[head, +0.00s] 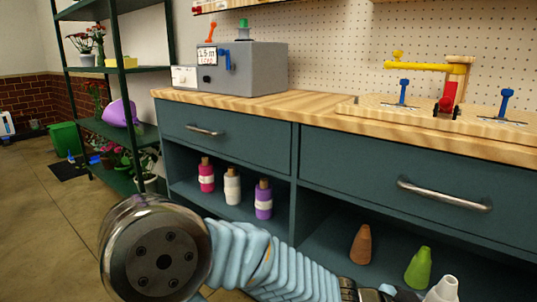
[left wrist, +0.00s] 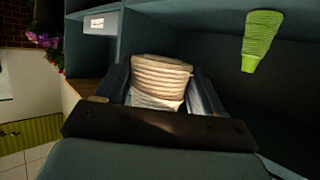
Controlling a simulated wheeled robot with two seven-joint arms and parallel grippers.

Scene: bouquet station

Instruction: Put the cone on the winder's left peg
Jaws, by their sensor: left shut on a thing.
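A white cone (left wrist: 160,80) with ridged sides is between the fingers of my left gripper (left wrist: 158,95) in the left wrist view, and the gripper is shut on it. The cone (head: 444,289) also shows at the bottom right of the head view, in front of the lower shelf. A wooden board (head: 365,108) on the counter carries a yellow arm (head: 418,67), a left blue peg (head: 403,92) and a right blue peg (head: 505,102). I cannot tell for sure whether this is the winder. Both blue pegs look bare. My right gripper is out of view.
A green cone (head: 418,268) and a brown cone (head: 361,245) stand on the cabinet's lower shelf. Several spools, one of them purple (head: 263,200), stand in the left bay. A grey machine (head: 258,68) is on the counter. The drawer handle (head: 445,196) sticks out above the cones.

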